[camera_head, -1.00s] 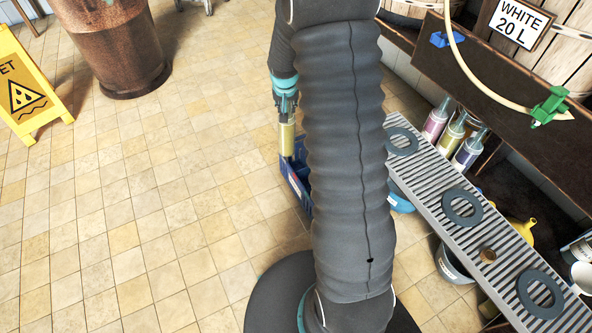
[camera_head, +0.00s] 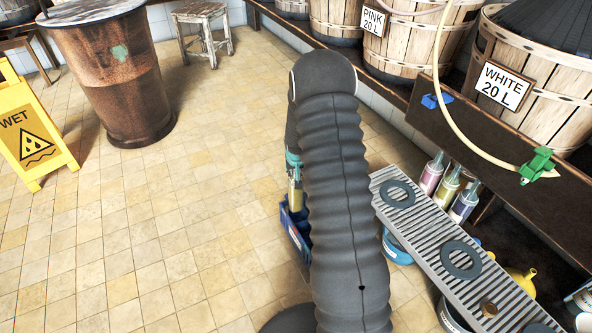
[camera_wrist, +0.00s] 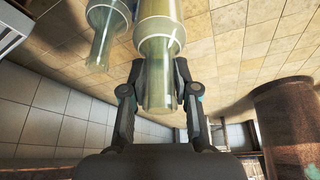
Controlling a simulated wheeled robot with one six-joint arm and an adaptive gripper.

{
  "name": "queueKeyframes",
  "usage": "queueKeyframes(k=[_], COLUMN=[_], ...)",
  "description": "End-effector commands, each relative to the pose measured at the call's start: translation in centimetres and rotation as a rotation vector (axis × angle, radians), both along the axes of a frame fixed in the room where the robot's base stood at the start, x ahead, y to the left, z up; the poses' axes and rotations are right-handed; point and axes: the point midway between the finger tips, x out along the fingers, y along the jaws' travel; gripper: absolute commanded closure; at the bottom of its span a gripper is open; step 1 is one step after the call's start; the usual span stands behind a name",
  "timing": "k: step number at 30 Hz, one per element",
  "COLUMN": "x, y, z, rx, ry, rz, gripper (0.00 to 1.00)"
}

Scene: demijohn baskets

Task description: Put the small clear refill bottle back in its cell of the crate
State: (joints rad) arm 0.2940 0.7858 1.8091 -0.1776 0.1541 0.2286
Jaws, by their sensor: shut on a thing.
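My gripper (camera_wrist: 160,85) is shut on the neck of a clear bottle (camera_wrist: 159,42) that looks pale yellow-green and has a cream band. My arm hides the crate's right side. A second clear bottle (camera_wrist: 104,40) stands close left of the held one in the wrist view.
A slatted grey rack (camera_head: 430,240) with dark rings lies to the right. Several colored bottles (camera_head: 447,185) stand behind it. A yellow wet-floor sign (camera_head: 36,130) and a rusty drum (camera_head: 115,75) stand at left. The tiled floor (camera_head: 170,240) between is clear.

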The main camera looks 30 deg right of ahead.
Motion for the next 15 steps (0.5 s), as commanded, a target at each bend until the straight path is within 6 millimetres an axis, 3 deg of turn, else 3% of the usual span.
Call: queueKeyframes(k=[9, 15], x=[0.1, 0.1], y=[0.0, 0.0], z=[-5.8, -8.2], rx=[0.0, -0.001], ry=[-0.002, -0.003], rz=[0.001, 0.001], gripper=[1.0, 1.0])
